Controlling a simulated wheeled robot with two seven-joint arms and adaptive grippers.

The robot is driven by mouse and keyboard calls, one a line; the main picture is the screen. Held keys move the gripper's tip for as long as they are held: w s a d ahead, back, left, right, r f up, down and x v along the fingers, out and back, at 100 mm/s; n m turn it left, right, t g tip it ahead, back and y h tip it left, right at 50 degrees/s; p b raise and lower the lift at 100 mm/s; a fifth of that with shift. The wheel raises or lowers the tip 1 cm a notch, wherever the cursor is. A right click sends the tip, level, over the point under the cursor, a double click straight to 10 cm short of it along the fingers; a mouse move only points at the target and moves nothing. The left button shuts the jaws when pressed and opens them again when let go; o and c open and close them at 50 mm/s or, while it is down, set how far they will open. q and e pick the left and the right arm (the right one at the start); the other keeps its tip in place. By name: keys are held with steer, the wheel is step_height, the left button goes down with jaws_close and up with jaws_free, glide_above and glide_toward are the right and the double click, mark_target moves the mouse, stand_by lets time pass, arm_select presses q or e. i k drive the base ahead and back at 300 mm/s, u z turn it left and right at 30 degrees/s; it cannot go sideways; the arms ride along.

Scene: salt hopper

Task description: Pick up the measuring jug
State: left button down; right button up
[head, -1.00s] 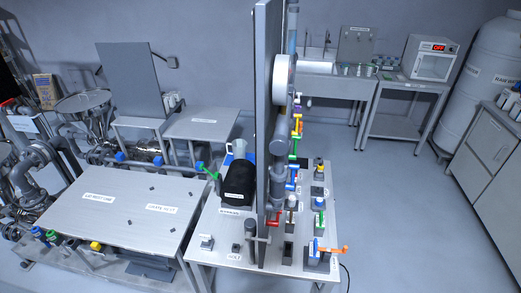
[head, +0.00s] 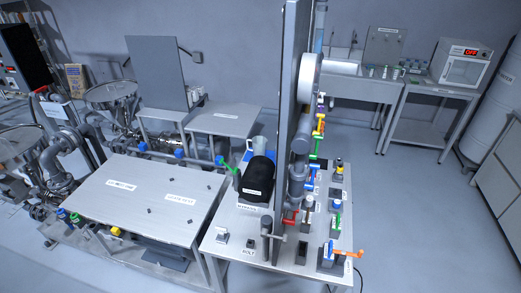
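A pale grey jug-like vessel (head: 259,145) stands on the bench near the centre of the head view, behind a black rounded bundle (head: 257,177). It looks like the measuring jug. Its lower part is hidden by the bundle, and a bit of blue (head: 244,165) shows beside it. It is too small to make out any markings. Neither of my grippers is in view.
The bench (head: 232,252) carries a tall grey upright panel (head: 291,110) just right of the jug, with coloured valves beyond it. A wide metal table (head: 146,200) stands at left. An oven (head: 461,62) sits at back right. Open floor (head: 410,220) lies at right.

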mark_target(259, 142)
steer(key=z, duration=2.65)
steer(key=i, duration=2.75)
steer(key=u, duration=2.35)
steer(key=i, duration=4.7)
steer(key=u, duration=0.05)
